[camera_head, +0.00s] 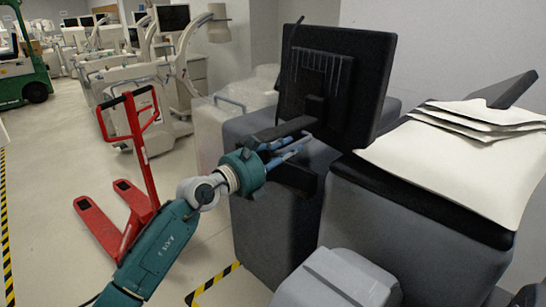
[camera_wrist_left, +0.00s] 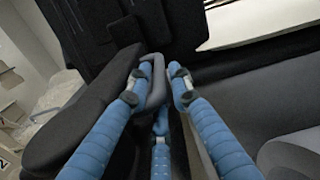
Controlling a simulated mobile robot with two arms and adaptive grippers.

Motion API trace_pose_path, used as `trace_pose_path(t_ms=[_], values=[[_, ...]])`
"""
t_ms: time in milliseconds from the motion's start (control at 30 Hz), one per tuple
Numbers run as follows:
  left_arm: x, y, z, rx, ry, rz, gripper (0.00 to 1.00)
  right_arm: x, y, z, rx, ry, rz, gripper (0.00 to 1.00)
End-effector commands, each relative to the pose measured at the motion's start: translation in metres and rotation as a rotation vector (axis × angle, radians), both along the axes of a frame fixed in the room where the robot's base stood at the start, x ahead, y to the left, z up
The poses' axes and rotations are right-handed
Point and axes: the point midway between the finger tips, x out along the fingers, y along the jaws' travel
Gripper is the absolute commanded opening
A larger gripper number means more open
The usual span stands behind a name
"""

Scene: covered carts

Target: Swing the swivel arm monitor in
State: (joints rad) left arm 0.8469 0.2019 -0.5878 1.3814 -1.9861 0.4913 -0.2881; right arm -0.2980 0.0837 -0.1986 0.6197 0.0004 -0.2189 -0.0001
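The swivel arm monitor is a black screen (camera_head: 335,78), seen in the head view above a grey covered cart. A black arm link (camera_head: 284,130) runs left from its mount. My left gripper (camera_head: 304,144) is just below and beside this link, its blue fingers pointing right. The dark link (camera_wrist_left: 85,115) lies left of the fingers, with the monitor (camera_wrist_left: 125,25) ahead. My right gripper is not in view.
A grey cart (camera_head: 265,225) stands under the monitor. Another cart with white sheets (camera_head: 455,165) on top is at the right. A red pallet jack (camera_head: 135,195) stands at the left. Free floor (camera_head: 45,165) lies farther left.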

Motion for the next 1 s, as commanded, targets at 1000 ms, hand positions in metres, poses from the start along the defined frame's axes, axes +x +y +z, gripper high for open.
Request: trace_pose_path(t_ms=[1000], values=[[-0.075, 0.079, 0.000, -0.013, 0.003, -0.002, 0.20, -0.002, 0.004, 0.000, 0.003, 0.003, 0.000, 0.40]])
